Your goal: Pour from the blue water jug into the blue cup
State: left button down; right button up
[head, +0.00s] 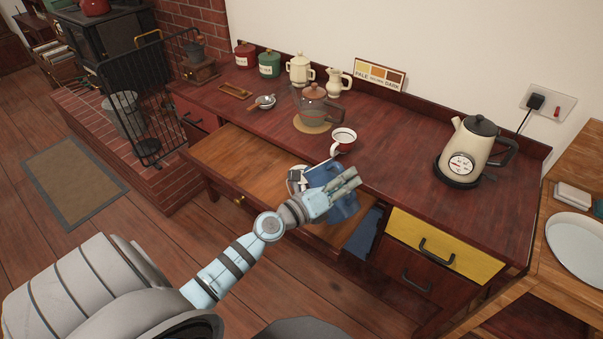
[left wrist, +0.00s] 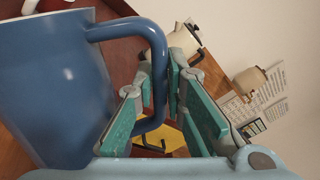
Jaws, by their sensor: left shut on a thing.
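The blue water jug (left wrist: 45,95) fills the left of the left wrist view, its handle (left wrist: 158,45) running between the fingers. My left gripper (left wrist: 166,85) is shut on that handle. In the head view the left gripper (head: 354,179) covers part of the jug (head: 321,174), which is over the open drawer in front of the counter edge. I cannot tell its tilt or what is in it. I make out no blue cup. My right gripper is not in view.
A glass coffee pot (head: 314,104) stands on a round mat behind the red cup. A cream kettle (head: 470,152) stands to the right. Canisters and small jugs line the back. An open wooden drawer (head: 240,158) juts out below the arm. The counter between cup and kettle is clear.

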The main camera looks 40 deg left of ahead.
pick_arm(q)
jog(key=shift+a+r+n, duration=0.25)
jog(key=shift+a+n, duration=0.15)
jog(key=shift+n, duration=0.1)
dwell(0.5)
